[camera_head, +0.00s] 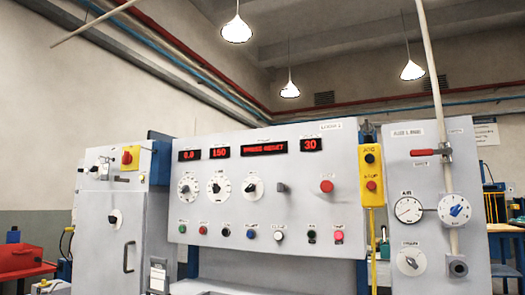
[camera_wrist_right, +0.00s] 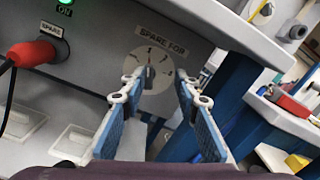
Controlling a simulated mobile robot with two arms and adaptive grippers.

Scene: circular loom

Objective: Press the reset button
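The grey control panel (camera_head: 300,150) stands in the middle of the head view, and a red display (camera_head: 264,148) on it seems to read "PRESS RESET". My left gripper is not in view.
A large red knob (camera_head: 327,186) and a yellow button box (camera_head: 371,175) are on the panel's right. A gauge cabinet (camera_head: 432,200) stands beside it. In the right wrist view, a red plug (camera_wrist_right: 32,53) with a cable sits left of the dial, and a blue post (camera_wrist_right: 225,90) stands right.

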